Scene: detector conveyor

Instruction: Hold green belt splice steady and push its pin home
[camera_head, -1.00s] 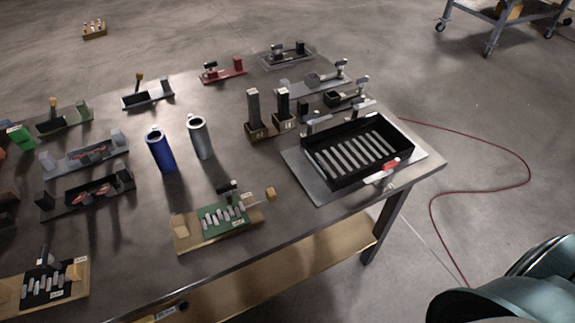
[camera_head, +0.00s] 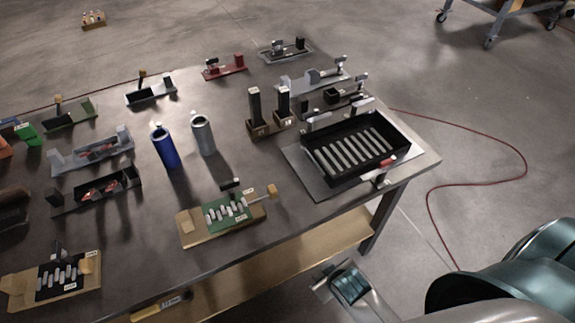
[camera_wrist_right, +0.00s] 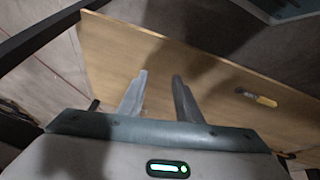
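The green belt splice (camera_head: 226,209) lies on a wooden base (camera_head: 193,234) near the front edge of the table. Pale bars run across it, with a dark upright piece behind. A pin with a wooden knob (camera_head: 271,190) sticks out at its right end. My right gripper (camera_head: 322,282) is beyond the table's front edge, right of and nearer than the splice, and apart from it. In the right wrist view its two fingers (camera_wrist_right: 158,82) are spread with nothing between them. My left gripper is not in view.
A black splice on a wooden base (camera_head: 84,265) lies front left. A blue cylinder (camera_head: 165,150) and a grey cylinder (camera_head: 204,137) stand behind the green splice. A black tray (camera_head: 335,180) is at the right. A wooden lower shelf (camera_head: 262,262) shows below the tabletop (camera_head: 130,225).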

